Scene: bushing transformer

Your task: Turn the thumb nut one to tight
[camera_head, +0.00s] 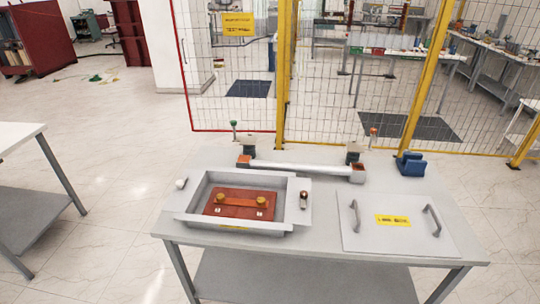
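Two brass-coloured round knobs, which look like the thumb nuts, stand on a copper-coloured bar in an open grey box (183,202) on the grey table. One thumb nut (219,197) is at the left end of the bar and the other thumb nut (261,200) is at the right end. The bar (240,198) lies over a red-brown plate (225,208) on the box floor. I cannot tell which nut is number one, or how tight either is. Neither of my grippers is in view.
A grey lid (395,240) with two handles lies on the table's right. A white rod (300,168) between two clamp-like stands lies behind the box. A blue holder (411,164) is at the back right. A yellow-posted mesh fence (340,80) stands behind the table.

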